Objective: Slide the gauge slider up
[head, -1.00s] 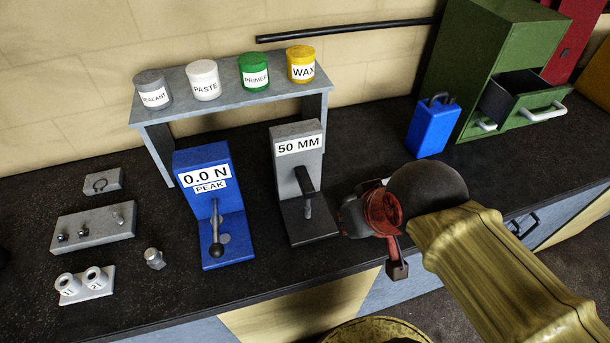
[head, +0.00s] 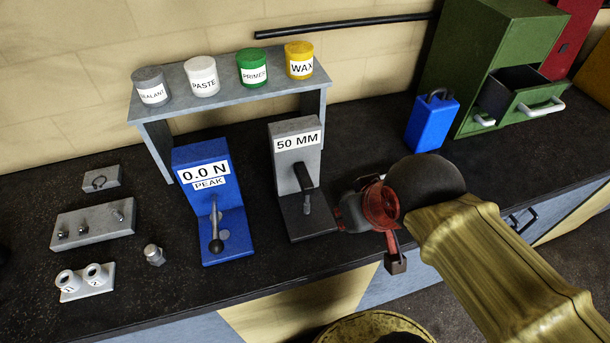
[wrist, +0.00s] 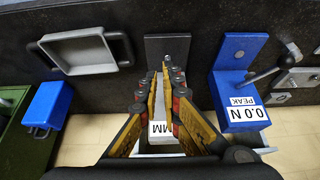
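The gauge is a grey upright block (head: 296,134) on a dark base, with a white label reading 50 MM. Its black slider (head: 303,176) sticks out from the front face, below the label. In the head view my gripper (head: 345,212) is just right of the gauge's base, and its fingertips are partly hidden by its own body. In the wrist view my gripper (wrist: 166,78) has its two fingers apart, with a gap between them. The gauge's grey block (wrist: 163,128) shows in that gap. The slider is hard to make out there, and I see no clear contact.
A blue force gauge (head: 207,190) reading 0.0 N stands close left of the grey gauge. A shelf (head: 233,98) with several tubs is behind. A blue block (head: 431,125) and a green cabinet (head: 505,45) stand right. Metal fittings lie at the left.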

